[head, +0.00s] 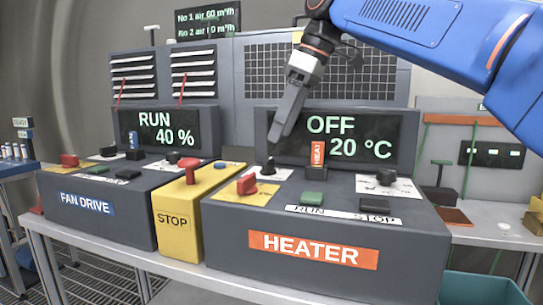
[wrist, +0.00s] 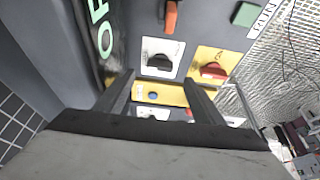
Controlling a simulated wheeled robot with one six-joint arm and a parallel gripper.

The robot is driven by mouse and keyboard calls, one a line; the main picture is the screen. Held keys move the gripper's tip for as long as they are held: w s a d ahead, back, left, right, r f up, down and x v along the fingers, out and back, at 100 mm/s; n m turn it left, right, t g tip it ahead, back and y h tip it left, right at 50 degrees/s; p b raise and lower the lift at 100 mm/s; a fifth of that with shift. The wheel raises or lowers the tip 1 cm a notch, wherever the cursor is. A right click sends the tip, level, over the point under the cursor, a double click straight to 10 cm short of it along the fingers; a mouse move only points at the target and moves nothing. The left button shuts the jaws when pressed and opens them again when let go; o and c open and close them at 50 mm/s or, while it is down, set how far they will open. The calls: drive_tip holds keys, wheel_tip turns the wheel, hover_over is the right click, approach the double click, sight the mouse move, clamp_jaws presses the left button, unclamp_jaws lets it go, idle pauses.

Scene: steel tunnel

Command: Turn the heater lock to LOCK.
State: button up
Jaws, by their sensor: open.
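The heater box (head: 320,250) carries an orange HEATER label, and its screen reads OFF and 20 °C. A black rotary knob (head: 268,166) on a white plate stands at its back left; it also shows in the wrist view (wrist: 159,62). A red knob (head: 246,184) sits on a yellow plate in front of it, also in the wrist view (wrist: 213,71). The plate lettering is too small to read, so I cannot tell which knob is the lock. My gripper (head: 282,130) is open and empty, pointing down above the black knob, apart from it.
An upright orange HEAT lever (head: 317,154) stands right of the black knob. A green button (head: 313,199) and dark STOP button (head: 374,205) lie in front. The yellow STOP box (head: 183,220) with its red knob and the fan drive box (head: 95,215) stand left.

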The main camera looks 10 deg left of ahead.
sight(269, 160)
drive_tip(key=x, duration=0.7)
drive_tip(key=shift+a+f, duration=0.15)
drive_tip(key=shift+f, duration=0.15)
drive_tip(key=shift+c, duration=0.5)
drive_tip(key=c, duration=0.9)
